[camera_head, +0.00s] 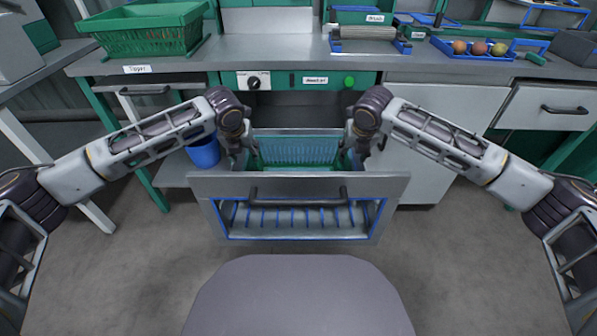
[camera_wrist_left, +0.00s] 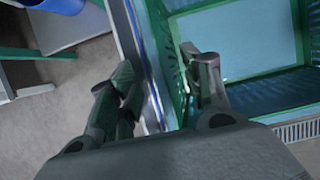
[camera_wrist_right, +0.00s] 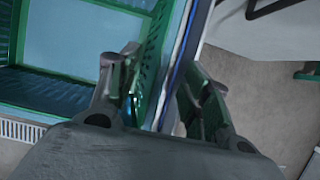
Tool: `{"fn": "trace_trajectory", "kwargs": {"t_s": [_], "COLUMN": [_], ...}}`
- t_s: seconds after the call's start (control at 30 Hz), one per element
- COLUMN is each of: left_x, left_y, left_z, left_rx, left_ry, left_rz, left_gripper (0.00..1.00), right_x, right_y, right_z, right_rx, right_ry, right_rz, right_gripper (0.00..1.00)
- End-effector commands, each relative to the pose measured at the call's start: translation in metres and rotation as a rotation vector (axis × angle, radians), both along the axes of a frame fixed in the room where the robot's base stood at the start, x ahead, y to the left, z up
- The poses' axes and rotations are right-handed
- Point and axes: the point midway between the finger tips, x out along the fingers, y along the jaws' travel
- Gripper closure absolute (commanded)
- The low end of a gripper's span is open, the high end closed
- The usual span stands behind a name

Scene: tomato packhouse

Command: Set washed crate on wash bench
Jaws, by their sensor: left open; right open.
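A green crate (camera_head: 300,152) sits down in the open steel drawer (camera_head: 225,186) under the bench. Its floor looks pale blue in the left wrist view (camera_wrist_left: 255,40). My left gripper (camera_head: 243,158) is open at the crate's left side, with the crate's wall and the drawer's rim between its fingers. My right gripper (camera_head: 357,158) is open at the right side in the same way, as the right wrist view shows (camera_wrist_right: 160,88). Whether the fingers touch the wall cannot be told. The steel bench top (camera_head: 285,58) is above and behind the drawer.
Another green crate (camera_head: 150,38) stands at the bench's left end. A blue tray of tomatoes (camera_head: 468,55) and a scale-like device (camera_head: 368,45) stand to the right. Bare steel lies between. A blue bucket (camera_head: 204,152) stands left of the drawer. A knob (camera_head: 253,83) and green button (camera_head: 349,81) are above.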

Motion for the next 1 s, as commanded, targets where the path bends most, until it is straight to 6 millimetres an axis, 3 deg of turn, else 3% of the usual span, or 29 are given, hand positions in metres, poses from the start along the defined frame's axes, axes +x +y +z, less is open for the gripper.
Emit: {"fn": "trace_trajectory", "kwargs": {"t_s": [0.5,1.0], "left_x": [0.023,0.028], "left_y": [0.001,0.0], "left_z": [-0.055,-0.068], "left_rx": [0.001,0.001], "left_ry": [0.001,0.0], "left_rz": [0.002,0.0], "left_gripper": [0.52,0.52], "right_x": [0.022,0.027], "right_y": [0.0,0.0], "right_z": [-0.055,-0.068], "right_rx": [0.0,0.0], "right_ry": [0.002,0.001], "right_rz": [0.001,0.001], "right_gripper": [0.52,0.52]}}
